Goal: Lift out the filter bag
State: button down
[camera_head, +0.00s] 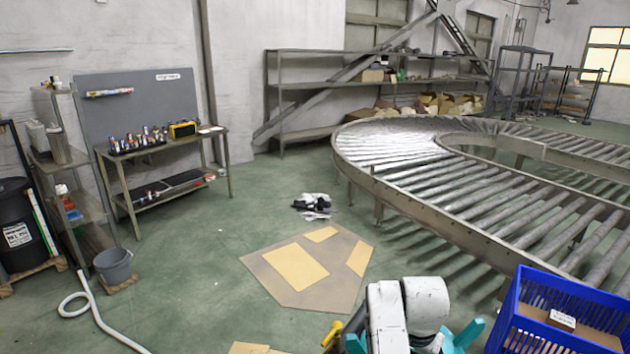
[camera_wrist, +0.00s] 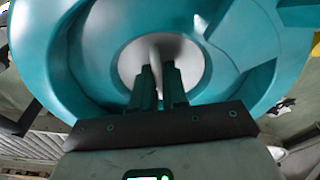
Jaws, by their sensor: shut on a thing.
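In the wrist view my gripper (camera_wrist: 157,72) points into a round teal housing. Its two dark fingers are close together on a narrow pale upright part. That part rises from a whitish round surface, which I take as the filter bag (camera_wrist: 191,62), in the middle of the housing (camera_wrist: 85,50). The fingers cover part of it, and its lower portion is hidden. In the head view, teal parts (camera_head: 466,336) show at the bottom edge beside my white arm, which hides the gripper and the bag.
A blue crate (camera_head: 530,312) holding a small labelled box stands at the lower right. A roller conveyor (camera_head: 440,195) curves behind it. Flat cardboard (camera_head: 335,292) lies on the green floor ahead. A workbench (camera_head: 165,146) and grey bucket (camera_head: 113,266) stand left. Floor left of the cardboard is mostly clear.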

notch_tip(320, 180, up, 6)
jog(key=p, duration=0.5)
jog(key=shift+w+r, duration=0.1)
jog(key=shift+r, duration=1.35)
notch_tip(320, 180, up, 11)
jog(key=shift+f, duration=0.15)
notch_tip(320, 180, up, 11)
dwell(0.6)
